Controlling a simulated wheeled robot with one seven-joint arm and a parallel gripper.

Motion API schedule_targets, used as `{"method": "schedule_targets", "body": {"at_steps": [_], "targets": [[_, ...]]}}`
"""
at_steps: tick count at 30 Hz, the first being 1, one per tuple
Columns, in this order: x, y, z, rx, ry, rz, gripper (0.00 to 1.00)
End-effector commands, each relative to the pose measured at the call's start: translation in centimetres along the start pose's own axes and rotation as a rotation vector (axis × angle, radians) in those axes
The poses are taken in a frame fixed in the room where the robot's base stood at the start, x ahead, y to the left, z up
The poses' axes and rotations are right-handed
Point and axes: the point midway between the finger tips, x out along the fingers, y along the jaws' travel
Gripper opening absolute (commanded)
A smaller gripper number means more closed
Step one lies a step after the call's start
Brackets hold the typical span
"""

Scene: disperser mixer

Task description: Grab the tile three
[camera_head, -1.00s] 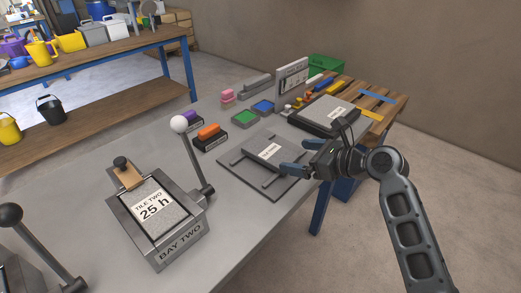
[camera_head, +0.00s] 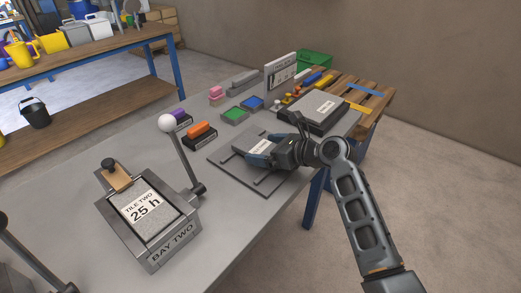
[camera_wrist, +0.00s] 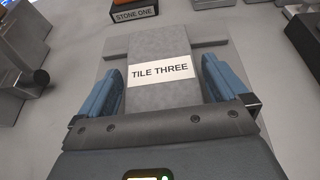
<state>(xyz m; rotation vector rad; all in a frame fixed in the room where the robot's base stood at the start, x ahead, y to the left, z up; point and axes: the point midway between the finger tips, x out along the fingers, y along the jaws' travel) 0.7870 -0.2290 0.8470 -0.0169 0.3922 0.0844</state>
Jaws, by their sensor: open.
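Tile three is a grey slab with a white label reading "TILE THREE" (camera_wrist: 160,72). In the wrist view it lies between the two blue fingers of my gripper (camera_wrist: 166,92), with a visible gap on each side. In the head view the tile (camera_head: 259,147) lies on a dark grey plate (camera_head: 228,168) with rails, and my gripper (camera_head: 258,153) is over its near right end. My gripper is open and reaches around the tile. Whether the fingers touch it, and the tile's near end, are hidden.
A bay two fixture (camera_head: 150,225) holding tile two stands at the front left, with a white-knobbed lever (camera_head: 182,155). Orange (camera_head: 200,130) and purple stamps stand left of the plate. A dark flat block (camera_head: 318,113) lies beyond my gripper.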

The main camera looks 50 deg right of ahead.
Motion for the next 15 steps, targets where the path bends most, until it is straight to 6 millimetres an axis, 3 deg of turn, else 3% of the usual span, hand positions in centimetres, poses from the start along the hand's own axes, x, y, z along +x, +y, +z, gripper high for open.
{"method": "schedule_targets", "body": {"at_steps": [2, 15], "targets": [[-0.02, 0.0, -0.01, 0.0, 0.0, 0.0, 0.97], [-0.05, 0.0, -0.02, 0.0, 0.001, 0.0, 0.55]]}}
